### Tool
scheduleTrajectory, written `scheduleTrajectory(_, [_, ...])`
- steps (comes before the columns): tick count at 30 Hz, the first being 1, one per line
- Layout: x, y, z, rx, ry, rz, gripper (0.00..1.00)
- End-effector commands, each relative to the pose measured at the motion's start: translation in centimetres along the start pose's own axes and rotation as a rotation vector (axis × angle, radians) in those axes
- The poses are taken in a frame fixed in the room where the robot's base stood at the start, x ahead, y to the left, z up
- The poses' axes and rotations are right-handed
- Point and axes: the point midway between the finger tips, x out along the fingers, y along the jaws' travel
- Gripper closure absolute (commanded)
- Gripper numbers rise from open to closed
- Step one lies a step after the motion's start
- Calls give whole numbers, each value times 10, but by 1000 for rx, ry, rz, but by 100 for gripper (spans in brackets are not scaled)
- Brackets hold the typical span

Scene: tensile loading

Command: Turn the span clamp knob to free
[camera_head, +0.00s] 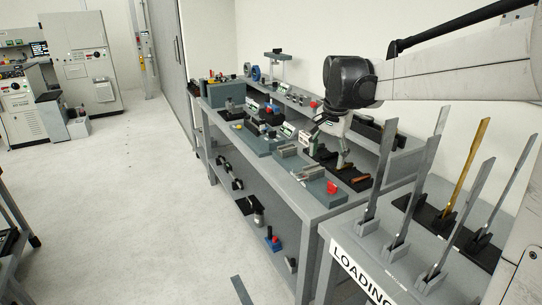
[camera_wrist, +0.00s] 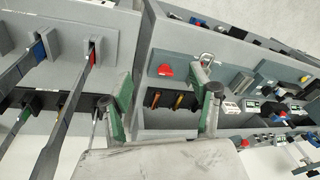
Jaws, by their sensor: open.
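A small red knob (camera_head: 332,187) sits at the near end of a grey fixture plate on the workbench; I take it for the span clamp knob. In the wrist view the red knob (camera_wrist: 165,70) shows on the plate, beside a metal bracket. Its markings are too small to read. My gripper (camera_head: 328,153) hangs over the bench behind the fixture, above a dark tray. In the wrist view my gripper (camera_wrist: 162,84) is open and empty, its green-sided fingers spread wide. The knob appears between and beyond the fingertips, not touched by either.
A dark tray (camera_wrist: 155,99) with amber strips lies beside the fixture. A lower table (camera_head: 350,262) labelled LOADING holds tall upright strips in grey holders, close to my arm. Several other fixtures and small boxes crowd the bench farther back. The floor (camera_head: 150,190) at left is clear.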

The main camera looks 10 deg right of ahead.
Motion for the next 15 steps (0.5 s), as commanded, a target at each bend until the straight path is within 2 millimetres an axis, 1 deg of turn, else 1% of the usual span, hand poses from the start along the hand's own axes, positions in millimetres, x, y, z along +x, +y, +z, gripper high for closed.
scheduleTrajectory(1, [4,-5,-17,40,-12,13,43])
scheduleTrajectory(5, [20,-13,-53,152,-48,53,43])
scheduleTrajectory(9, [41,-17,-88,267,-82,96,43])
scheduleTrajectory(12, [55,-18,-107,335,-101,122,43])
scheduleTrajectory(15, [67,-18,-121,386,-114,142,43])
